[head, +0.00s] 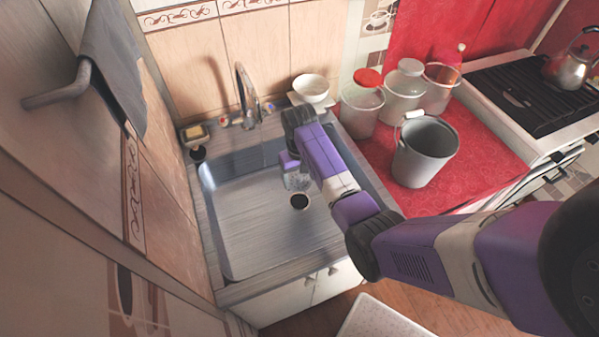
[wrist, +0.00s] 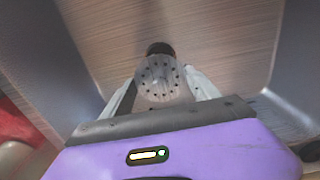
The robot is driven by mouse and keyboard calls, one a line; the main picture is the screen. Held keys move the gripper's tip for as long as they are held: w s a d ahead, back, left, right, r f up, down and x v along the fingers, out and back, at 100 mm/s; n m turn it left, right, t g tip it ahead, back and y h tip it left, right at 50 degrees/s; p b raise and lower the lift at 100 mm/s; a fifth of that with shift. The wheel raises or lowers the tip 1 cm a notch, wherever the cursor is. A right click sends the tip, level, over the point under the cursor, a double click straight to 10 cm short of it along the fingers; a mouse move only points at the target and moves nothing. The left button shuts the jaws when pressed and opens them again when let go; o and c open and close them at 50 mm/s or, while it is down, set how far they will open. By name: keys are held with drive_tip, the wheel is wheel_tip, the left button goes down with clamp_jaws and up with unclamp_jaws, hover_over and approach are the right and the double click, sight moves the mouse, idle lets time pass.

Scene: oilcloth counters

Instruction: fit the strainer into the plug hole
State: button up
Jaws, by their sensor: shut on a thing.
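The strainer (wrist: 160,80) is a round, pale metal disc with small holes. My gripper (wrist: 163,88) is shut on it, with a finger on each side, in the wrist view. In the head view my gripper (head: 297,178) is down inside the metal sink (head: 245,225), above its floor. The plug hole (head: 299,201) is a dark round opening in the sink floor, just below my gripper in the head view. In the wrist view the plug hole (wrist: 160,48) shows partly behind the strainer's far edge. The gap between strainer and hole cannot be told.
A tap (head: 246,95) stands at the sink's back edge. A white bowl (head: 312,88) is at the back right corner. A grey bucket (head: 424,152) and several lidded jars (head: 362,103) stand on the red counter (head: 480,150) at right. The sink floor is otherwise clear.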

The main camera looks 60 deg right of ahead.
sight(299, 205)
drive_tip(key=shift+f, duration=1.95)
wheel_tip(299, 205, down, 4)
drive_tip(key=b, duration=0.3)
drive_tip(key=shift+r+b, duration=0.25)
drive_tip(key=shift+b, duration=0.05)
drive_tip(key=shift+f+b, duration=1.05)
drive_tip(key=shift+f, duration=0.6)
drive_tip(key=shift+s+f, duration=0.1)
drive_tip(key=shift+f, duration=0.8)
drive_tip(key=o, duration=1.5)
drive_tip(key=shift+a, duration=0.1)
drive_tip(key=shift+a+f, duration=0.15)
